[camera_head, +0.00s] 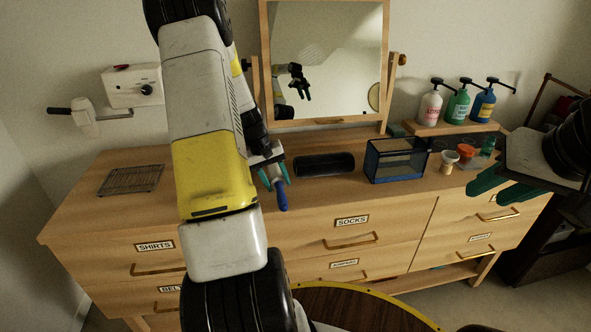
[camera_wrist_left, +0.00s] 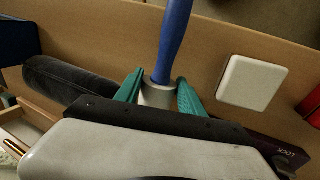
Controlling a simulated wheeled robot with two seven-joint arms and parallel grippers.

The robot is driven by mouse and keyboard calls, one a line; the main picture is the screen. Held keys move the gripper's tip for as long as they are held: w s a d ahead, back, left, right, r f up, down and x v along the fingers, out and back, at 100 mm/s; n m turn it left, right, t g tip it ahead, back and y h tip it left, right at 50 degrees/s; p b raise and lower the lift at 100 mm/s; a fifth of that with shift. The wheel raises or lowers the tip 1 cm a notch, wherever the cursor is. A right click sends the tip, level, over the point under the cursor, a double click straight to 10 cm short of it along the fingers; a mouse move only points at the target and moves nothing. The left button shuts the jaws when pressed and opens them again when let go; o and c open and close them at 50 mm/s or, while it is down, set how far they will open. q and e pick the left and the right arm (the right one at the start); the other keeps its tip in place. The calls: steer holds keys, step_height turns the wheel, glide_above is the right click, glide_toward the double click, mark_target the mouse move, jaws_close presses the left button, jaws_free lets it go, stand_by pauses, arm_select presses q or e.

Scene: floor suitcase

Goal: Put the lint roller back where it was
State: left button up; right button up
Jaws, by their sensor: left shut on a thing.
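The lint roller has a blue handle (camera_head: 282,196) and a pale roller end (camera_wrist_left: 157,93). My left gripper (camera_head: 270,178) is shut on it at the pale end, above the dresser top near its front edge. In the left wrist view the green fingers (camera_wrist_left: 158,92) are on both sides of the pale end, and the blue handle points away from the gripper. Much of the roller end is hidden by the gripper. My right gripper (camera_head: 500,185) is over the right end of the dresser; its green fingers look apart, with nothing seen between them.
The dresser (camera_head: 115,210) holds a wire rack (camera_head: 131,180), a black padded roll (camera_head: 324,165), a dark clear-sided box (camera_head: 395,160) and small jars (camera_head: 466,153). Pump bottles (camera_head: 458,104) stand on a riser. A mirror (camera_head: 325,60) stands behind. A white square (camera_wrist_left: 252,82) shows in the wrist view.

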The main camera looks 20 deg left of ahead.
arm_select(q)
steer(key=shift+f, duration=0.15)
steer(key=o, duration=1)
steer(key=v, duration=1.1)
steer(key=s+d+r+m, duration=0.2)
steer(key=s+d+r, duration=0.1)
steer(key=d+r, duration=0.5)
steer(key=s+d+r+m+t, duration=0.1)
steer(key=s+d+r, duration=0.2)
steer(key=s+d, duration=0.1)
steer(key=s+d+r+m+t, duration=0.2)
steer(key=s+d, duration=0.3)
steer(key=s, duration=0.2)
steer(key=s+d+r+m+t+y, duration=0.1)
steer(key=s+d+r, duration=0.2)
steer(key=s, duration=0.3)
steer(key=shift+s+d+r+m, duration=0.15)
steer(key=shift+d+r+m, duration=0.05)
steer(key=shift+d, duration=0.25)
steer(key=shift+s+d+r+m, duration=0.1)
steer(key=shift+d+r+m, duration=0.1)
steer(key=shift+d, duration=0.25)
